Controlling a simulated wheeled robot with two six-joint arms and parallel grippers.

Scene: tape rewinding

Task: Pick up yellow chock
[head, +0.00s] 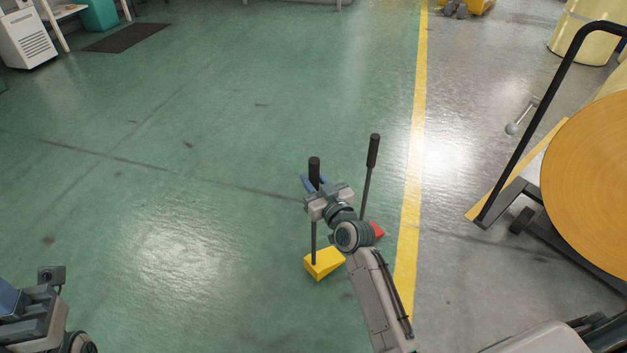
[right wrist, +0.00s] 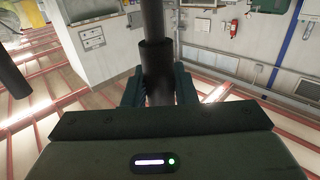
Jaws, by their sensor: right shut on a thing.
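The yellow chock (head: 324,263) is a wedge with an upright dark handle, at the lower middle of the head view. My right gripper (head: 313,184) is shut on the black grip of that handle, above the wedge. In the right wrist view the black grip (right wrist: 158,75) stands between the two fingers. I cannot tell whether the wedge touches the floor. My left gripper (head: 12,300) is partly in view at the lower left, far from the chock; its fingertips are not clear.
A red chock (head: 377,231) with its own tall handle (head: 373,152) stands just right of the yellow one, partly hidden by my right arm. A yellow floor line (head: 411,190) runs further right. A cart with a large orange roll (head: 590,190) stands at right. Green floor at left is clear.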

